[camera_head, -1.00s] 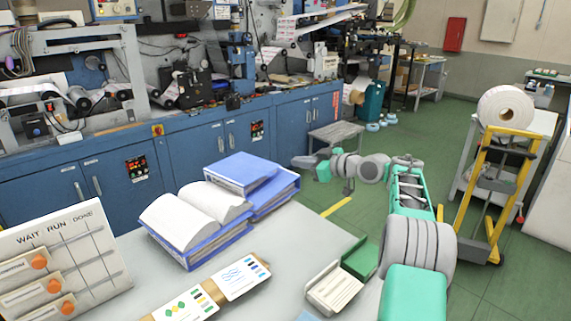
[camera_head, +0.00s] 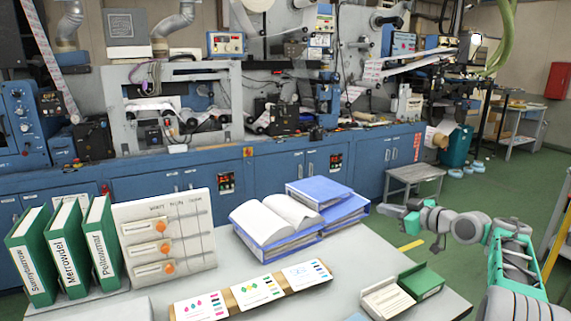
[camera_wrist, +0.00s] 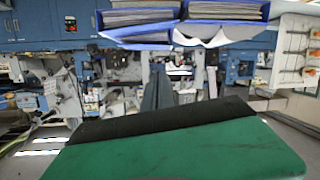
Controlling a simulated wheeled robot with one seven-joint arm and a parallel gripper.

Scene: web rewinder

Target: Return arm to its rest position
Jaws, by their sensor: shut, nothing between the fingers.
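My gripper (camera_head: 385,209) is at the right of the head view, at the end of my grey and green arm. It points left, past the far right corner of the table and in front of the low grey stool. It is shut and empty, and touches nothing that I can see. In the wrist view, which is upside down, its dark fingers (camera_wrist: 157,90) stand together in the middle, above the green and black gripper body.
The grey table (camera_head: 345,275) bears an open blue binder (camera_head: 275,222), colour cards (camera_head: 258,290), a green box (camera_head: 421,281), a status board (camera_head: 190,225) and upright green binders (camera_head: 68,250). The low stool (camera_head: 415,175) stands beyond my gripper, before the blue machine cabinets (camera_head: 280,172).

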